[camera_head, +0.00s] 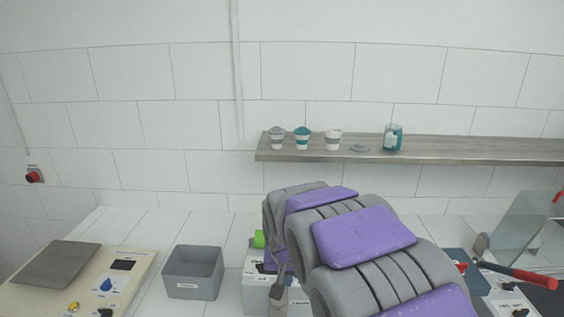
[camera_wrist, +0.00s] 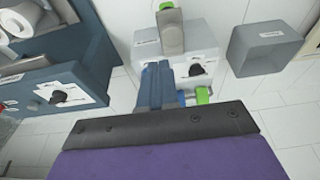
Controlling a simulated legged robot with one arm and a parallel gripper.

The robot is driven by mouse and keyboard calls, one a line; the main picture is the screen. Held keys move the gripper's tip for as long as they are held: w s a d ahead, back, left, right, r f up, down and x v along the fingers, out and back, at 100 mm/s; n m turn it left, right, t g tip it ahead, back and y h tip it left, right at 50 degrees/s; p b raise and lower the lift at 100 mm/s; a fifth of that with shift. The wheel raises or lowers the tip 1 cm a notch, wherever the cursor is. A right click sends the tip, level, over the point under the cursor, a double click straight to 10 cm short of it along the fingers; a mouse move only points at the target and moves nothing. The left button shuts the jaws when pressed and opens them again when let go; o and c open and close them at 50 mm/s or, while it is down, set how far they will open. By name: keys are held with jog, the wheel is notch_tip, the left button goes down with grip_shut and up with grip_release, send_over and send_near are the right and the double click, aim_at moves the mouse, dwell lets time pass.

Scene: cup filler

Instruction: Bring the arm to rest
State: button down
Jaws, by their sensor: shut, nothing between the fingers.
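My gripper (camera_wrist: 157,68) shows in the wrist view as two blue-grey fingers lying together beyond a black bar. It is shut and empty. It points toward a white box with a black dial (camera_wrist: 195,65) and a grey upright part; I cannot tell the gap between them. In the head view my grey and purple arm extends from the lower right toward the middle, over the counter. The arm hides most of the gripper there and part of the white box (camera_head: 256,285).
A grey bin (camera_head: 193,272) stands left of the white box, also in the wrist view (camera_wrist: 262,48). A cream machine (camera_head: 85,280) is farther left. A wall shelf (camera_head: 450,151) holds several cups and a teal jar (camera_head: 393,138). A red-handled lever (camera_head: 515,272) stands right.

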jog(key=s+d+f+g+b, duration=0.1)
jog(key=s+d, duration=0.3)
jog(key=s, duration=0.7)
jog(key=s+d+f+g+b, duration=0.1)
jog(key=s+d, duration=0.4)
jog(key=s, duration=0.7)
jog(key=s+d+f+g+b, duration=0.1)
jog(key=s+d, duration=0.3)
jog(key=s, duration=0.7)
jog(key=shift+s+d+f+g, duration=0.2)
jog(key=shift+s+f+g, duration=0.15)
jog(key=shift+g, duration=0.55)
